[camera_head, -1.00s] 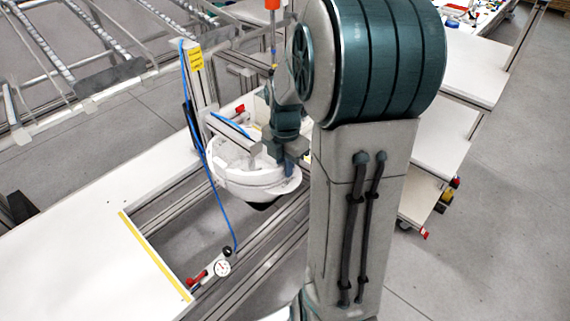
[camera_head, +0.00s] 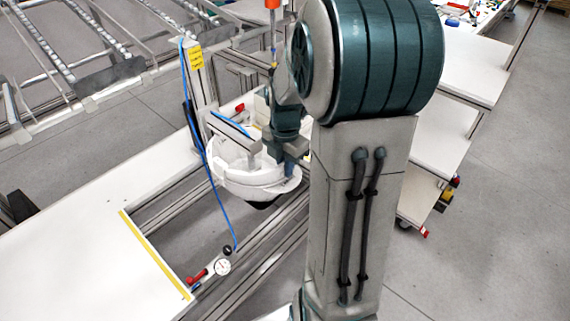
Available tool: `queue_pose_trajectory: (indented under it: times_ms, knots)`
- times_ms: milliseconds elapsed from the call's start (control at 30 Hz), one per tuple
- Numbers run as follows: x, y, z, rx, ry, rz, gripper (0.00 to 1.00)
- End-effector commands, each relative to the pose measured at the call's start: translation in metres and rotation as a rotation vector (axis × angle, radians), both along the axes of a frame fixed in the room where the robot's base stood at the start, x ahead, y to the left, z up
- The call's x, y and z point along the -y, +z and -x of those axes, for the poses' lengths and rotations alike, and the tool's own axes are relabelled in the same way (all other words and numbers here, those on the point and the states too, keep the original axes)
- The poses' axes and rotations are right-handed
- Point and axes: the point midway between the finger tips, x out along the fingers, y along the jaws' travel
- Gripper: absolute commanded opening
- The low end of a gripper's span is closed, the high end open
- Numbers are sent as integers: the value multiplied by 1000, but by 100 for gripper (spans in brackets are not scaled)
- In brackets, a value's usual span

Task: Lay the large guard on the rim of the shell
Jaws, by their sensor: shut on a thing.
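The white round shell (camera_head: 240,178) sits in the gap of the workbench, with a dark part showing under it. My gripper (camera_head: 284,163) is at the right side of the shell's rim, pointing down, and is shut. A pale flat piece, seemingly the large guard (camera_head: 291,184), shows at the rim just under my gripper. White on white, I cannot tell exactly where guard and shell meet, or whether the guard touches all round. My arm hides the area to the right of the shell.
A metal post with a yellow label (camera_head: 196,58) and a blue hose (camera_head: 212,190) stand left of the shell. A dial gauge with a red handle (camera_head: 197,276) is at the front. The white bench top (camera_head: 90,240) at left is clear.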

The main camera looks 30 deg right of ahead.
Motion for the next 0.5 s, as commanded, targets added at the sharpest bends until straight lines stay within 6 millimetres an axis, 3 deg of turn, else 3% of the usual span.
queue_pose_trajectory:
  times_ms: [167, 200, 267, 500]
  knots:
    - [0, 0, 0, 0, 0, 0, 0]
    - [0, 0, 0, 0, 0, 0, 20]
    - [0, 0, 0, 0, 0, 0, 37]
    - [0, 0, 0, 0, 0, 0, 37]
